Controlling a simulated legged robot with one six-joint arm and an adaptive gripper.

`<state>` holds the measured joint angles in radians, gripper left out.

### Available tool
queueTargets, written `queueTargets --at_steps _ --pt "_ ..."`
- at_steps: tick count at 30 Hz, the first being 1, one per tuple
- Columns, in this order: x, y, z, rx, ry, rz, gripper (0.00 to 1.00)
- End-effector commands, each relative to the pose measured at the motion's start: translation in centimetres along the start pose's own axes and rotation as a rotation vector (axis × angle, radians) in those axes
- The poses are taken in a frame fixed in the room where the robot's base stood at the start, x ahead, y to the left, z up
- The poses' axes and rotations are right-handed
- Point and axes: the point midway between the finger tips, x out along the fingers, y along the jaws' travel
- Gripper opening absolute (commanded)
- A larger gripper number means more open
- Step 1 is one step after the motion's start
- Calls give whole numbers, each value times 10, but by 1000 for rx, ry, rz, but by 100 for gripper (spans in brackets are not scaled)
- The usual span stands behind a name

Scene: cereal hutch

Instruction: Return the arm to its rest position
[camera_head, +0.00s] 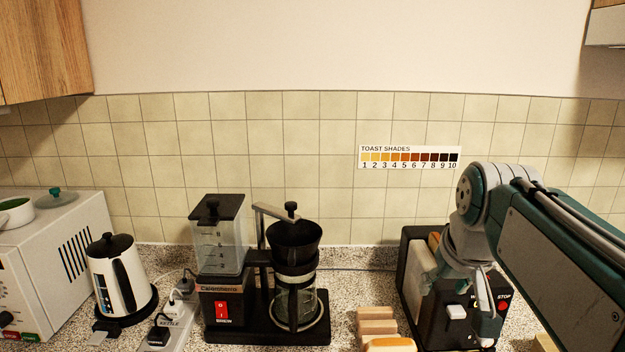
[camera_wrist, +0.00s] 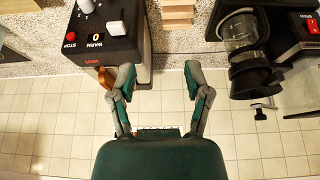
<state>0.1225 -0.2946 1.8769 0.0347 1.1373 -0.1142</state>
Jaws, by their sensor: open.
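My arm comes in from the right in the head view and bends down at the wrist, with my gripper (camera_head: 484,318) in front of the black toaster (camera_head: 416,246) and partly covering it. In the wrist view my gripper (camera_wrist: 160,78) is open. Its two green-grey fingers are spread, and nothing is held between them; wall tiles show behind. The toaster (camera_wrist: 108,50) lies just beyond the left finger in that view, with a red STOP button and a display reading 0. Whether a finger touches it cannot be told.
A coffee maker (camera_head: 217,295) with a glass carafe stands left of the toaster. A kettle (camera_head: 118,275), a power strip (camera_head: 178,330) and a white oven-like appliance (camera_head: 60,265) are farther left. Cabinets hang at both upper corners.

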Motion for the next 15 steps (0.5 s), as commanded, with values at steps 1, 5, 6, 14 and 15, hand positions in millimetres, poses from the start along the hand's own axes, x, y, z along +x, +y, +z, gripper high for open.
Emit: queueTargets --at_steps 1,5,6,14,15 --pt "1 -5 14 -4 6 -1 63" --pt "7 -14 48 -4 19 -4 63" --pt "10 -17 58 -6 24 -5 63" --pt "32 -31 126 -9 51 -12 63" --pt "36 -33 136 -10 54 -14 63"
